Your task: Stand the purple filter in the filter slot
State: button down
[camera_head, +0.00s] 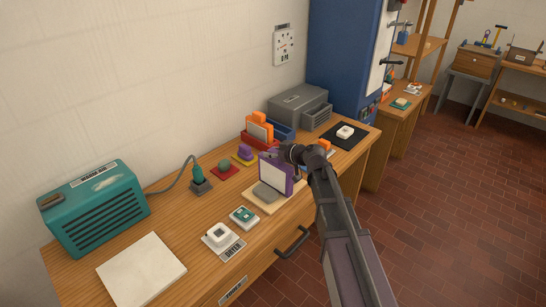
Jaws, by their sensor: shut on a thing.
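The purple filter (274,173), a purple frame around a pale panel, is upright near the middle of the bench. My gripper (287,155) is shut on its upper right edge, and the arm reaches in from the lower right. Directly below the filter is a pale board (258,199) with a grey sloped piece (265,191) on it. I cannot tell whether the filter touches the board. Behind it, an orange filter (259,130) stands in a red holder (252,141), with a blue holder beside it. I cannot tell for sure which of these is the filter slot.
A teal radio-like box (95,209) and a white board (141,271) are at the left. Small white and green devices (244,216) lie in front of the filter. A grey drawer box (299,108) and a black mat (357,136) are behind.

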jog(key=shift+f, duration=0.1)
dwell(0.3)
jog(key=shift+c, duration=1.5)
grip_release()
jog(key=shift+s+d+r, duration=0.15)
jog(key=shift+r, duration=0.1)
jog(key=p+v, duration=0.4)
jog(key=v, duration=0.7)
jog(key=shift+s+d+p, duration=0.15)
jog(key=shift+p, duration=0.2)
jog(key=shift+r, duration=0.15)
